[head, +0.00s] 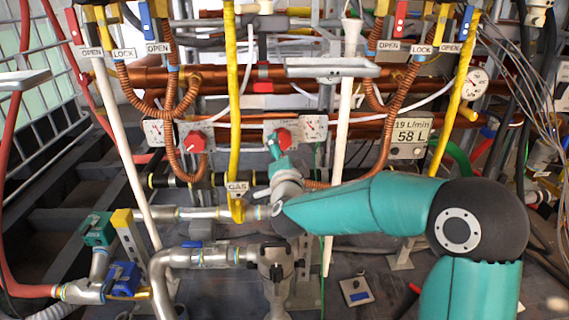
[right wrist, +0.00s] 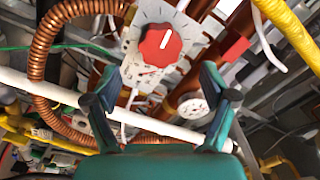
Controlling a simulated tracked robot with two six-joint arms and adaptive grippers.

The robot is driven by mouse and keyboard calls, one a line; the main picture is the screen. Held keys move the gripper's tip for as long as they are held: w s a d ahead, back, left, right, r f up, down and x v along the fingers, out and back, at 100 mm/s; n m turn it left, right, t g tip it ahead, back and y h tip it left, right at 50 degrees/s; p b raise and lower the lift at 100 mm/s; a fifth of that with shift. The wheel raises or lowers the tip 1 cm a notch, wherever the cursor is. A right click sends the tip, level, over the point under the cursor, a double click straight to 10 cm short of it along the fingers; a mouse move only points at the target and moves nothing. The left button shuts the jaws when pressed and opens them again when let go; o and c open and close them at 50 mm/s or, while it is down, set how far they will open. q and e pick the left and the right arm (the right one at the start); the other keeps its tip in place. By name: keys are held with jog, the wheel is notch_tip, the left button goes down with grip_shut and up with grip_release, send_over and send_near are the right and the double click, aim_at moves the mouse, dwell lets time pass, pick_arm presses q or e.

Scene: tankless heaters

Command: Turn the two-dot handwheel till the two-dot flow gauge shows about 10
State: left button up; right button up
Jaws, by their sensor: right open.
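Two red handwheels sit on grey plates in the head view: a left one (head: 195,141) and a right one (head: 284,138). A white gauge (head: 153,132) is left of the left wheel, and another gauge (head: 314,127) is right of the right wheel. Dot marks and gauge readings are too small to tell. My right gripper (head: 274,148) is in front of the right wheel, partly covering its plate. In the right wrist view a red handwheel (right wrist: 160,42) with a white line lies beyond the open, empty fingers (right wrist: 155,80), apart from them. My left gripper is not in view.
A yellow pipe (head: 233,100) runs vertically between the wheels, and a white pole (head: 342,130) stands right of the right gauge. Orange corrugated hoses (head: 165,105) hang nearby. A "19 L/min 58 L" sign (head: 411,131) is at right. Silver pipes (head: 205,258) fill the lower middle.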

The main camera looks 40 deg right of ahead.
jog(key=v, duration=0.5)
dwell(0.4)
